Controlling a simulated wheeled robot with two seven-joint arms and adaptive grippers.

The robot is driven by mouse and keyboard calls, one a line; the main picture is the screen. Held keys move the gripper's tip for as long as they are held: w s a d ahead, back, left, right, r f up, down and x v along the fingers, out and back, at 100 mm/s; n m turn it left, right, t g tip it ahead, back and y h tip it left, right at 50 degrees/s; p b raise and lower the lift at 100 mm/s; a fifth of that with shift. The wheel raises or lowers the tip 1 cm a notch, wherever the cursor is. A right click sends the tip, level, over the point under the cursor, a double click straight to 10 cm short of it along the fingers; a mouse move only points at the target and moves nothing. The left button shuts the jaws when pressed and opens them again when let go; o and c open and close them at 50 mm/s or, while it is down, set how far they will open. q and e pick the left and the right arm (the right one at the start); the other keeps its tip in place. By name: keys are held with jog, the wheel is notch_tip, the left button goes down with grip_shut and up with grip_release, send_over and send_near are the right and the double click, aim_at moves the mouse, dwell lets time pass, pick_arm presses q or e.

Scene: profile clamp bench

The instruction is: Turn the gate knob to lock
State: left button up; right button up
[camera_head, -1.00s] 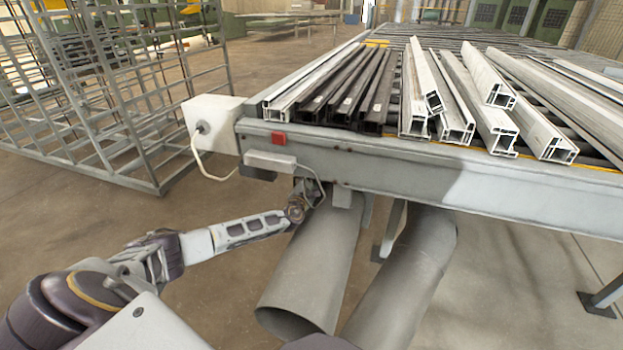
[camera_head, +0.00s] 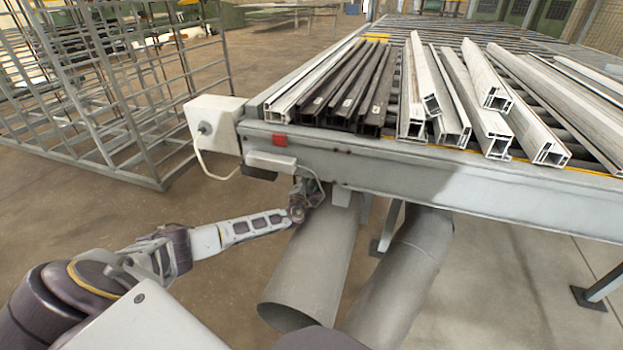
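The bench (camera_head: 400,170) has a grey metal front beam. A white box (camera_head: 214,124) on its left corner bears a small dark round knob (camera_head: 204,128); I cannot tell whether this is the gate knob. My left arm reaches in from the lower left. My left gripper (camera_head: 310,190) is small and partly hidden under the beam, just below a pale rectangular housing (camera_head: 270,161). Whether it is open, shut or touching anything there cannot be made out. My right gripper is not in view.
White and dark profiles (camera_head: 410,95) lie on the bench top. Two large grey pipes (camera_head: 312,265) hang below. A wire rack (camera_head: 120,90) stands at the left. Open floor lies between rack and bench.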

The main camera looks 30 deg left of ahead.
pick_arm(q)
jog(key=shift+a+r, duration=0.15)
jog(key=shift+r, duration=0.05)
dwell(0.3)
jog(key=o, duration=0.9)
jog(key=shift+o, duration=0.2)
jog(key=shift+f, duration=0.1)
jog(key=v, duration=1.2)
jog(key=shift+f, duration=0.15)
